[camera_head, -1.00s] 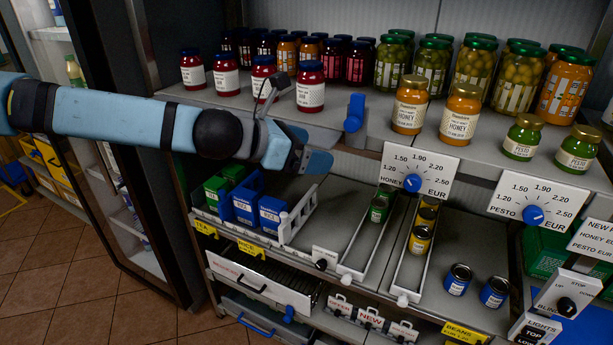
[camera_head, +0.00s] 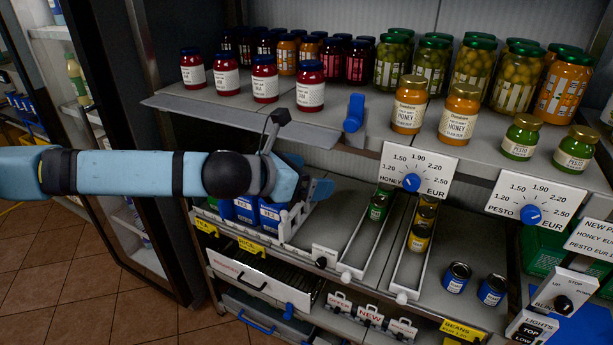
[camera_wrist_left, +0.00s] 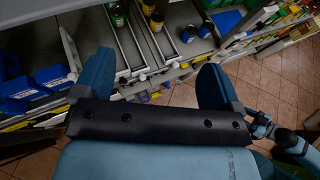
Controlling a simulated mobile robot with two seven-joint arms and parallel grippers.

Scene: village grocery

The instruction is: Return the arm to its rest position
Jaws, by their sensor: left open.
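My left arm comes in from the left in the head view, with my left gripper (camera_head: 312,190) in front of the shelves, at the left end of the lower display. The jaws partly overlap the blue boxes there in that view. In the left wrist view the two blue fingers of the gripper (camera_wrist_left: 155,78) stand wide apart with nothing between them. At the right edge of the left wrist view a blue and black part (camera_wrist_left: 275,132) looks like my right arm's end; its jaws are too small to tell.
Blue boxes (camera_head: 246,209) and a white divider (camera_head: 291,222) are close to the gripper. Blue cans (camera_head: 456,278) stand on the right. Open floor (camera_head: 60,270) lies at lower left.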

